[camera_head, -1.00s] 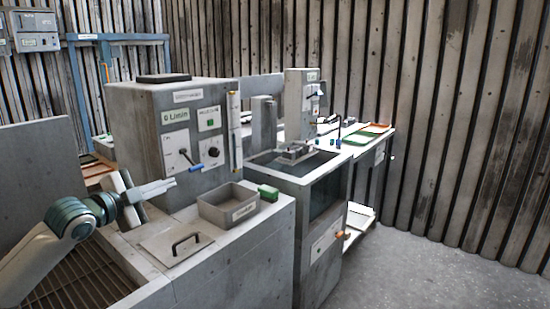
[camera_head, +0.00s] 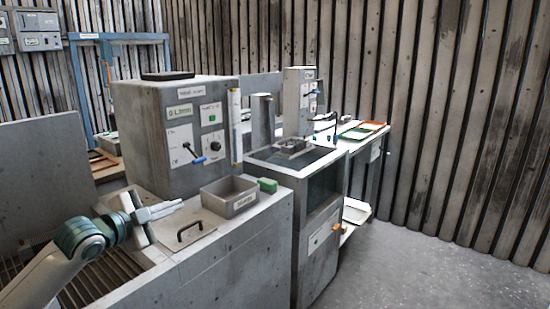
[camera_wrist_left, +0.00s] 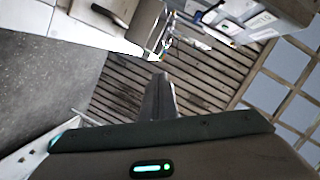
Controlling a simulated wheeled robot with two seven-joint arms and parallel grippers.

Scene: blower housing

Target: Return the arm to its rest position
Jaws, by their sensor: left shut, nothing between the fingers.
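My left gripper (camera_head: 165,209) is in the lower left of the head view, beside the grey bench with the lidded hatch. Its fingers are together with nothing between them, and they point right toward the hatch handle. In the left wrist view the closed fingers (camera_wrist_left: 160,98) stand over a slatted floor grating. My right gripper is in neither view.
The grey control box (camera_head: 170,130) with a blue-handled lever stands behind the bench. A grey bin (camera_head: 230,203), a green block (camera_head: 267,185) and a black handle (camera_head: 190,231) are on the bench top. A machine cabinet (camera_head: 322,220) stands to the right. Open floor (camera_head: 430,270) lies at the lower right.

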